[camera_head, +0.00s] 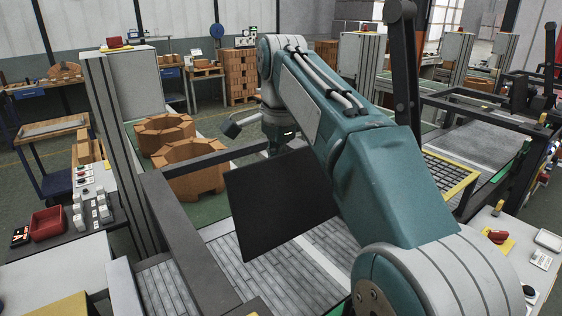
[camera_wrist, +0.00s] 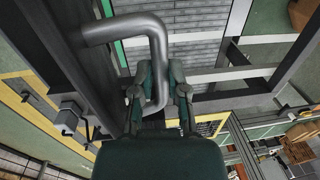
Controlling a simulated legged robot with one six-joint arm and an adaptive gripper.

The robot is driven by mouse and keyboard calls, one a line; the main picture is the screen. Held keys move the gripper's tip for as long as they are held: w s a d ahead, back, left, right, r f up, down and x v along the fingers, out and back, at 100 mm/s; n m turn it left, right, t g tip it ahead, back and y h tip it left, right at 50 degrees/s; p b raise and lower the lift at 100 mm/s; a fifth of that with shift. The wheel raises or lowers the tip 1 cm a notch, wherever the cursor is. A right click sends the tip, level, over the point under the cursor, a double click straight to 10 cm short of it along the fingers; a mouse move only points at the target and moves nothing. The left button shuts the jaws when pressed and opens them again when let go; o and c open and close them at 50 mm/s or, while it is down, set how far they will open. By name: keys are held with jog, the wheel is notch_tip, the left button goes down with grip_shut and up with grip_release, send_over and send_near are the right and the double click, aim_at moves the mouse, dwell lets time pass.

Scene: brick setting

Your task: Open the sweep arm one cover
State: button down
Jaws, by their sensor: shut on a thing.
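A dark flat panel, which looks like the sweep arm one cover (camera_head: 280,205), stands tilted above the grey slatted bed in the head view. In the wrist view a long dark face, likely the same cover (camera_wrist: 62,45), runs down the left side. A bent grey pipe handle (camera_wrist: 125,26) comes off it. My gripper (camera_wrist: 160,76) is shut on the handle's downward leg, with a finger on each side. In the head view my gripper's fingers are hidden behind the panel and my arm.
Dark frame beams (camera_head: 195,245) border the slatted bed (camera_head: 165,290). Orange brick-like blocks (camera_head: 190,170) stand behind at the left. A control desk (camera_head: 90,210) with buttons and a red tray (camera_head: 47,224) is at far left. A yellow-edged grate (camera_head: 445,172) lies right of my arm.

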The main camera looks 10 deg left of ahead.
jog(key=shift+w+a+f, duration=0.35)
jog(key=shift+a, duration=0.05)
jog(key=c, duration=0.7)
grip_release()
jog(key=shift+f, duration=0.1)
jog(key=shift+o, duration=0.2)
jog(key=shift+w+a, duration=0.2)
jog(key=shift+a, duration=0.1)
jog(key=shift+d, duration=0.25)
jog(key=shift+s, duration=0.1)
